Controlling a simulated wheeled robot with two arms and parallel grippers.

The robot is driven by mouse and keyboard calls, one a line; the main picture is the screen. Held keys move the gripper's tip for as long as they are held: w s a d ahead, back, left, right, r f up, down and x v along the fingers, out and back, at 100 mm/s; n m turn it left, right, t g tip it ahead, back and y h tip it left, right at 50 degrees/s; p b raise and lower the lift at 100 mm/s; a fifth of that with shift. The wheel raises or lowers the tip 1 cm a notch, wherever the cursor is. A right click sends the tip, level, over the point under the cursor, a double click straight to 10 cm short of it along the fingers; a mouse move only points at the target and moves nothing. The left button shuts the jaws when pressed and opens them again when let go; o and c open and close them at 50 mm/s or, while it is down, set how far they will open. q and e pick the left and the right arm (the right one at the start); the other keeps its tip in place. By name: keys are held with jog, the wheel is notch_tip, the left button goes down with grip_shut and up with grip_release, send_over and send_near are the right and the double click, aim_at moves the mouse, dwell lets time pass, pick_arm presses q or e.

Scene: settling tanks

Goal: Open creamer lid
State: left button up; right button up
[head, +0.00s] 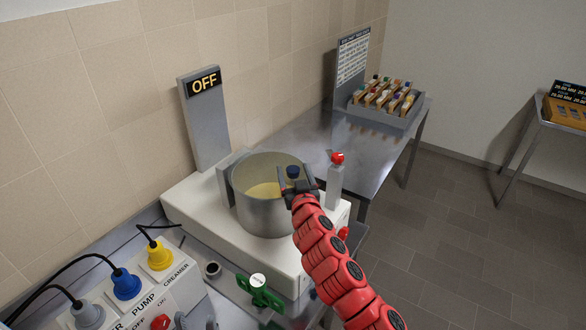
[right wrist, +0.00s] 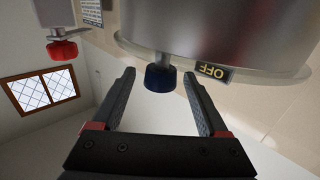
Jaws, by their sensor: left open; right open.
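The creamer is a round metal vessel (head: 262,212) on a white base (head: 190,212), with a pale yellow surface (head: 265,190) inside its rim. A dark blue knob (head: 293,171) on a short stem stands at the vessel's near right side. It also shows in the right wrist view (right wrist: 159,78), in front of the metal wall (right wrist: 205,35). My right gripper (head: 298,187) is open at the knob. In the wrist view its fingers (right wrist: 158,74) lie on either side of the knob, with gaps visible. My left gripper cannot be made out.
A grey post with a red top (head: 338,158) stands right of the vessel. An OFF sign (head: 204,84) rises behind. A green handle (head: 260,291) and plugs, one yellow (head: 160,257), are in front. A steel table (head: 315,135) with a bottle rack (head: 384,103) stands behind.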

jog(key=shift+w+a, duration=0.15)
jog(key=shift+w, duration=0.35)
grip_shut()
dwell(1.3)
